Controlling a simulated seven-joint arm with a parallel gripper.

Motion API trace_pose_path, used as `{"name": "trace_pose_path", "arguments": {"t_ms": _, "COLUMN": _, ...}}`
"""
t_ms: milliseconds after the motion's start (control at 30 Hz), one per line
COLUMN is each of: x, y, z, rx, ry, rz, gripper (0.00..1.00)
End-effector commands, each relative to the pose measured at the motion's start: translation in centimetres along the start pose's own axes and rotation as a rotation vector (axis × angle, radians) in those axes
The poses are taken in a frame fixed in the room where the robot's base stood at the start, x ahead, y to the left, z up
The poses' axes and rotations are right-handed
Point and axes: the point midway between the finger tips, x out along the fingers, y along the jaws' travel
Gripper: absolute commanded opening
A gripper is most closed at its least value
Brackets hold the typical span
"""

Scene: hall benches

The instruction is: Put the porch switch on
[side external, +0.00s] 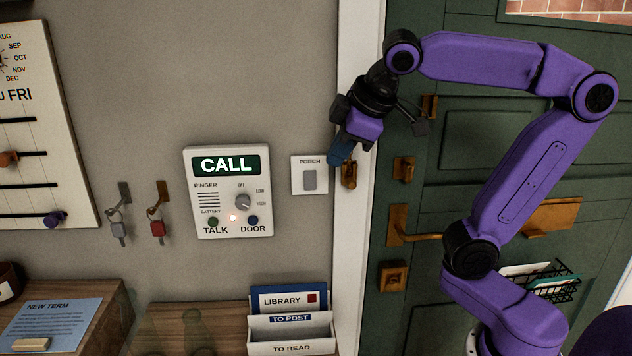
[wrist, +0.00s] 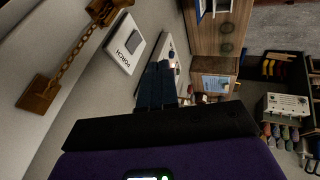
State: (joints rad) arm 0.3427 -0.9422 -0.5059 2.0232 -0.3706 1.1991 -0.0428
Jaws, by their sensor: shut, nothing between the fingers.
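The porch switch (side external: 309,175) is a white wall plate with a grey rocker, labelled PORCH, between the intercom panel and the door frame. It also shows in the wrist view (wrist: 122,51), at upper left. I cannot tell which way the rocker is tipped. My gripper (side external: 338,155) is shut and empty, just right of and slightly above the switch plate in the side view. Its dark blue fingers also show in the wrist view (wrist: 158,84), below and right of the plate. I see no contact with the rocker.
The intercom panel (side external: 229,192), with CALL on its screen, is left of the switch. Keys (side external: 157,226) hang further left. The door frame (side external: 357,230) and brass door chain (wrist: 75,54) are close by. A letter rack (side external: 291,335) stands below on the bench.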

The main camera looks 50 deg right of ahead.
Motion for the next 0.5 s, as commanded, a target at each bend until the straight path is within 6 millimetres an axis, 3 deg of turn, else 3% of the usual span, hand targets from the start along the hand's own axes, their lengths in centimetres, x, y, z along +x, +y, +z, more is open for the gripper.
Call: {"name": "trace_pose_path", "arguments": {"t_ms": 500, "x": 8.8, "y": -0.1, "z": 0.1, "rx": -0.001, "ry": -0.007, "rz": -0.002, "gripper": 0.00}}
